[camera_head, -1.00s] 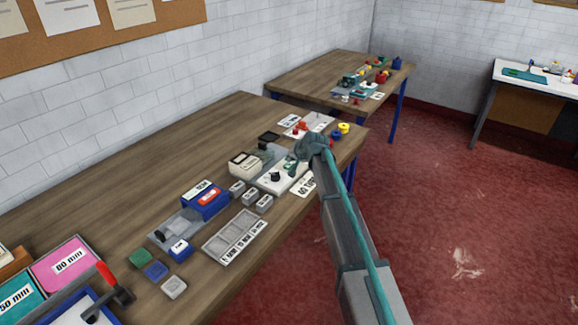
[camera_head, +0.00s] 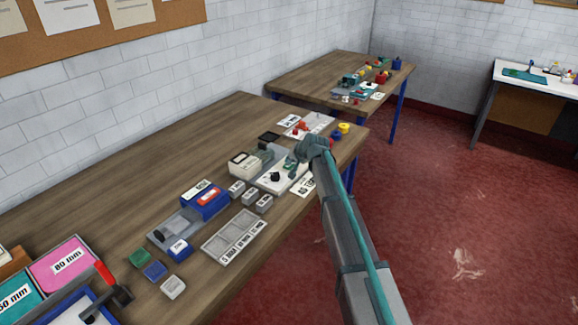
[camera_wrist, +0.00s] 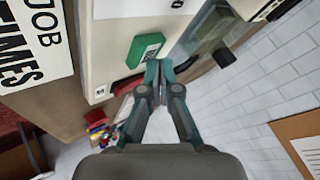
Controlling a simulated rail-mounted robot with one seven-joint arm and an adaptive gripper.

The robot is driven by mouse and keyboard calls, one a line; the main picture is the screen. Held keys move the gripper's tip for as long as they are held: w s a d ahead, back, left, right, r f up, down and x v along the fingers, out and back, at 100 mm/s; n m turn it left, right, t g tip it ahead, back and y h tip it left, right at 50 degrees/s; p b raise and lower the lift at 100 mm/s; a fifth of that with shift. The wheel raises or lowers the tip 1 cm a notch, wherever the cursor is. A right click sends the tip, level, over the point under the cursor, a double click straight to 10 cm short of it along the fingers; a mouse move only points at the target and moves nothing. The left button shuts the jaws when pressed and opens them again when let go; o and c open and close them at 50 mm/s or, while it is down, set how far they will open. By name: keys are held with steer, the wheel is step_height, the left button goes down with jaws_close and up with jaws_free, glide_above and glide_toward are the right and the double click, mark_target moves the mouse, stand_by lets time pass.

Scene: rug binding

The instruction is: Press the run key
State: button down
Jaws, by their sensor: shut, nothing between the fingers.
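A green key (camera_wrist: 143,48) with a small dark-and-white mark sits on a cream panel (camera_wrist: 105,45) in the wrist view; whether it is the run key I cannot read. My gripper (camera_wrist: 159,68) is shut and empty, its fingertips over the key's lower edge; I cannot tell whether they touch. A dark red key (camera_wrist: 127,85) lies beside it, partly hidden by the fingers. In the head view the white panel (camera_head: 268,183) is on the wooden table, with my gripper (camera_head: 292,168) at its far right part.
A "JOB TIMES" card (camera_wrist: 30,50) lies beside the panel. Yellow and red parts (camera_head: 341,129) lie past my gripper.

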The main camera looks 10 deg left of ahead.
steer(key=shift+f+b, duration=0.3)
steer(key=shift+f, duration=0.15)
stand_by(0.3)
steer(key=shift+r, duration=0.9)
steer(key=shift+r+p, duration=0.1)
steer(key=shift+p, duration=0.25)
steer(key=shift+r+p, duration=0.8)
steer(key=shift+r, duration=1.6)
